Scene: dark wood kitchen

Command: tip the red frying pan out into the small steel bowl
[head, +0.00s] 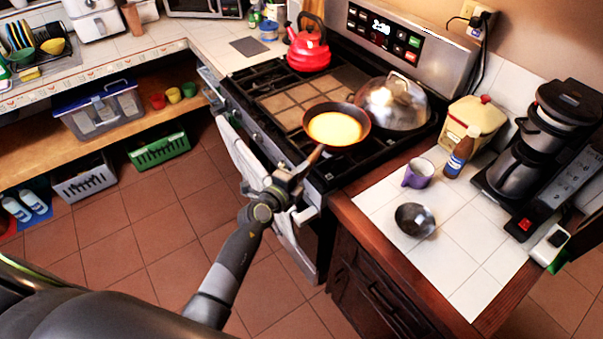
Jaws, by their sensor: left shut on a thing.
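The red frying pan (365,139) is at the front of the stove, with a flat yellow food (334,128) inside it. It looks about level; I cannot tell whether it rests on the grate or is just above it. My left gripper (299,177) is shut on the pan's handle (314,157), which points toward me. The small steel bowl (415,220) stands on the white tiled counter to the right of the stove, apart from the pan. Its inside looks dark and empty. My right gripper is not in view.
A purple mug (419,173) and a brown bottle (459,157) stand behind the bowl. A domed steel lid (393,101) is right behind the pan, and a red kettle (308,47) is at the back left. A coffee maker (533,145) stands at right. The counter's front (455,262) is clear.

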